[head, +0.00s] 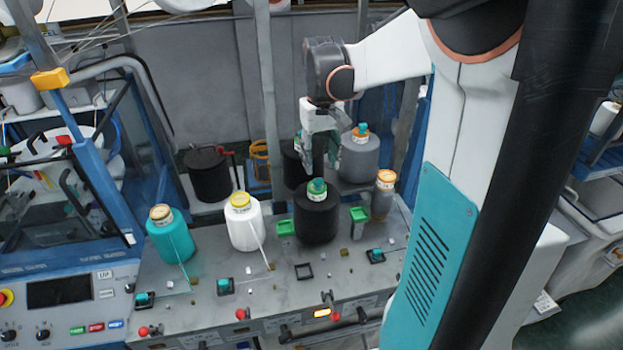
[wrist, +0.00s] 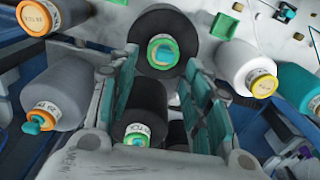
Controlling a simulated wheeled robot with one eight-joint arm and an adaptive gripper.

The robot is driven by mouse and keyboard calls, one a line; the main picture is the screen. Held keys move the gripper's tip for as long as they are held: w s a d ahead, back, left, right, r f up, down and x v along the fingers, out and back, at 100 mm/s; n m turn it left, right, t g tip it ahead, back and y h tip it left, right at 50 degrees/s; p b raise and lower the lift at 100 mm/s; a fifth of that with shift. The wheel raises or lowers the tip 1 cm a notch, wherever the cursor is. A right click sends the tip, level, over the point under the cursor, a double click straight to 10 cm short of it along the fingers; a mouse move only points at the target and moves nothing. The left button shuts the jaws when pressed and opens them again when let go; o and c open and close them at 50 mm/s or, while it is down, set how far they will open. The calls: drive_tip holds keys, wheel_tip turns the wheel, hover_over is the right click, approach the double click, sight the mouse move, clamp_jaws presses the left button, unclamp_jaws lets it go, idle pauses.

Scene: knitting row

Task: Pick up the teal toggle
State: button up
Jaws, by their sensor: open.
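Several teal pieces show, and I cannot tell which one the task means. On the panel, a left teal toggle (head: 142,299), a middle one (head: 225,286) and a right one (head: 376,255) sit in black square frames. A teal piece (head: 317,186) also tops the front black cone (head: 318,220); it shows in the wrist view (wrist: 162,52). Another teal piece (head: 361,128) tops the grey cone (head: 359,158). My gripper (head: 319,168) is open and points down above and behind the front black cone. In the wrist view, that cone's top lies between my fingertips (wrist: 160,68).
A teal cone (head: 170,240) and a white cone (head: 244,225) stand left on the panel. An empty black square frame (head: 304,271) lies in front of the black cone. Green blocks (head: 286,228) flank that cone. Another black cone (wrist: 148,105) stands behind it.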

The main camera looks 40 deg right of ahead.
sight(318, 180)
drive_tip(key=shift+a+f+p, duration=0.15)
drive_tip(key=shift+f+p, duration=0.15)
drive_tip(key=shift+f, duration=1.05)
drive_tip(key=shift+a+f+p, duration=0.15)
drive_tip(key=shift+f+p, duration=0.15)
drive_tip(key=shift+f, duration=1.05)
drive_tip(key=shift+c, duration=0.6)
drive_tip(key=c, duration=0.6)
